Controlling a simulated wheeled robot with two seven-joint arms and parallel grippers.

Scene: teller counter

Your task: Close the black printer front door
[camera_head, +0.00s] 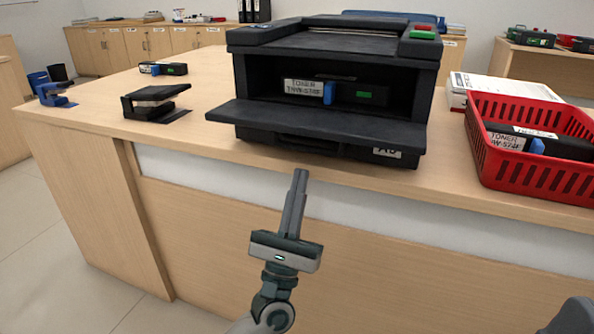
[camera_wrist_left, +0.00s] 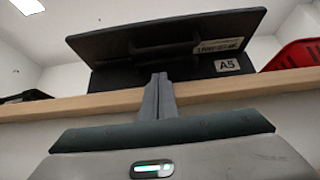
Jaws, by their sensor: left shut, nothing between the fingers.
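The black printer (camera_head: 335,60) stands on the wooden counter. Its front door (camera_head: 315,130) is folded down and open, jutting toward me. A toner cartridge (camera_head: 303,88) with a blue tab sits inside the open bay. My left gripper (camera_head: 300,175) is shut and empty, in front of and below the door, by the counter's front edge. In the left wrist view the shut fingers (camera_wrist_left: 158,80) point up toward the underside of the door (camera_wrist_left: 165,38). I cannot tell from the pictures whether they touch it. My right gripper is not in view.
A red basket (camera_head: 530,185) holding a toner cartridge stands right of the printer on the counter (camera_head: 185,143). A black stapler-like device (camera_head: 155,102) and a dark cartridge (camera_head: 163,68) lie to the left. A white paper pack (camera_head: 505,87) lies behind the basket.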

